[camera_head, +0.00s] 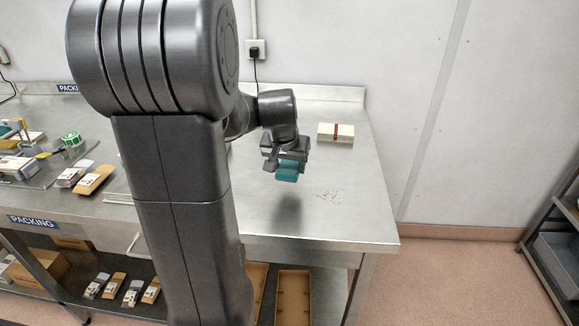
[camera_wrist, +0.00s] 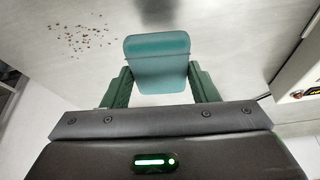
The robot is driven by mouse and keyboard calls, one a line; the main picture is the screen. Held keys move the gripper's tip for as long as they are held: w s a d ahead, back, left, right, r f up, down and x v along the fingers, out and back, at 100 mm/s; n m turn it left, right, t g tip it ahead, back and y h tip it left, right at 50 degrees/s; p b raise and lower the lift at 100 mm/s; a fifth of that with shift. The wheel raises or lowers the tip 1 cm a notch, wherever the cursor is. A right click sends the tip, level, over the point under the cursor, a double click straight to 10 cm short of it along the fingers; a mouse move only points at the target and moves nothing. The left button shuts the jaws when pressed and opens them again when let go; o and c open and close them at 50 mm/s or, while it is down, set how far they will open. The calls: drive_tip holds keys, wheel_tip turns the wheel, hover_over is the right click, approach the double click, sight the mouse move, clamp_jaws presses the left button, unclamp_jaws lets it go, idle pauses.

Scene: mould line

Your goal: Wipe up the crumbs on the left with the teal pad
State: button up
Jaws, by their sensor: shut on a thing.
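My gripper (camera_head: 287,165) is shut on the teal pad (camera_head: 287,174) and holds it above the steel table (camera_head: 300,215), with a shadow below it on the surface. In the wrist view the pad (camera_wrist: 157,62) sits between the two fingers of my gripper (camera_wrist: 160,85). A patch of small brown crumbs (camera_head: 329,196) lies on the table, to the right of and nearer than the pad in the head view. The crumbs show at the upper left in the wrist view (camera_wrist: 85,38), apart from the pad. My arm hides part of the table's middle.
A white box with a brown band (camera_head: 336,133) stands at the table's back right. Packages (camera_head: 93,180) and a green tape roll (camera_head: 71,139) lie on the left. The table's right edge is near the crumbs. A shelf rack (camera_head: 560,240) stands far right.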

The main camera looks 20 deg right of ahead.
drive_tip(key=shift+r+p, duration=0.7)
drive_tip(key=shift+r, duration=0.6)
